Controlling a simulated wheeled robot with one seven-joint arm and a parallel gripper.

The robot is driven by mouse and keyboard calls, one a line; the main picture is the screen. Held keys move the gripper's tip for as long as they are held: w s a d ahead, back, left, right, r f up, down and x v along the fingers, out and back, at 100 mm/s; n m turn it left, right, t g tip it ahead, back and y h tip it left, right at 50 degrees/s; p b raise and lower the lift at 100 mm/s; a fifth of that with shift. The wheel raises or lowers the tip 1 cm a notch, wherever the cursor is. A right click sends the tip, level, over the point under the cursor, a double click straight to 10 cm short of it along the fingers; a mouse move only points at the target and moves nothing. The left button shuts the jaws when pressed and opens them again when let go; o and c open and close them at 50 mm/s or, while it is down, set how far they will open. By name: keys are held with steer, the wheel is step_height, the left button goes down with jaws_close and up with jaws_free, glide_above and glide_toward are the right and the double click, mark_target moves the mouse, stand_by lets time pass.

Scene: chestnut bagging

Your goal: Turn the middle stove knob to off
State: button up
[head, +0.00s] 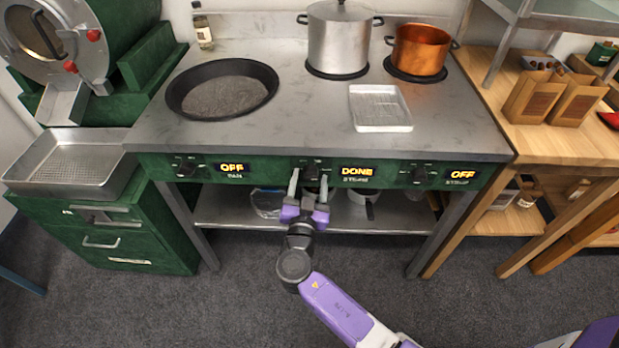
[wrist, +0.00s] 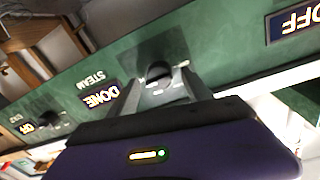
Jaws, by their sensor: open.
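The middle stove knob (head: 312,169) is a dark knob on the green front panel (head: 270,168), left of a display reading DONE (head: 357,171). My gripper (head: 309,181) is open just in front of it, with its two grey fingers pointing up at the panel on either side of the knob. In the wrist view the middle knob (wrist: 158,73) shows between the spread fingertips (wrist: 158,84). I cannot tell whether either finger touches it. The left knob (head: 187,167) and right knob (head: 418,173) sit beside displays reading OFF.
The stove top (head: 300,108) holds a black pan (head: 223,117), a steel pot (head: 340,45), a copper pot (head: 419,52) and a shallow tray (head: 380,107). A shelf (head: 225,208) lies under the panel. Paper bags (head: 536,97) stand on the wooden table at right.

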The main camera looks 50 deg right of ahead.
steer(key=shift+w+d, duration=0.15)
steer(key=shift+d, duration=0.05)
jaws_close()
stand_by(0.3)
